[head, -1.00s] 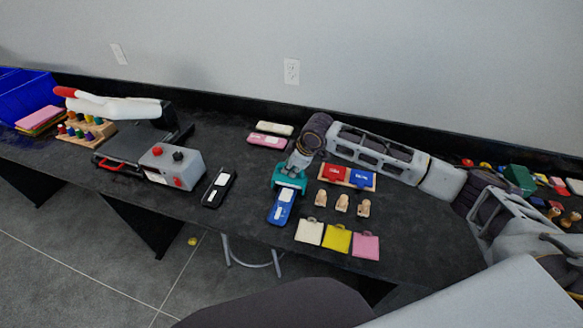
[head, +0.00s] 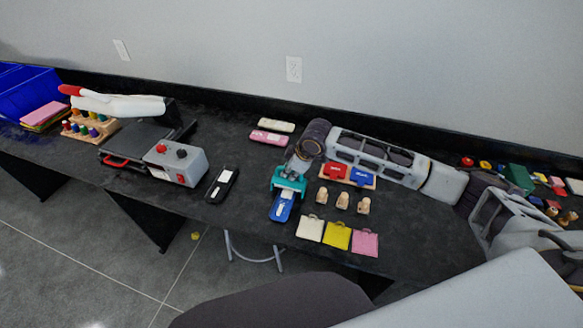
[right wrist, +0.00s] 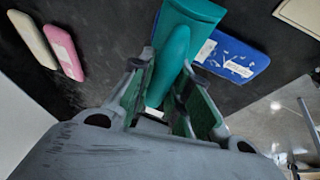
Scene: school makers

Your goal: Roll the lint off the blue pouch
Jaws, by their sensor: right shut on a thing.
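The blue pouch (head: 281,209) lies flat near the front of the black table, with white patches on top; in the right wrist view it (right wrist: 250,64) shows white specks too. My right gripper (head: 293,170) is above its far end, shut on the teal lint roller (head: 288,183). In the right wrist view the fingers (right wrist: 168,98) close around the teal roller (right wrist: 176,50), whose wide head overlaps the pouch's edge. I cannot tell whether the roller touches the pouch. The pouch's far end is partly hidden. My left gripper is not in view.
A black pouch (head: 221,185) lies to the left, pink (head: 268,138) and pale (head: 276,125) ones behind. Wooden figures (head: 342,201), a red and blue tray (head: 347,176) and white, yellow and pink squares (head: 337,236) are at right. A grey press (head: 172,163) stands left.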

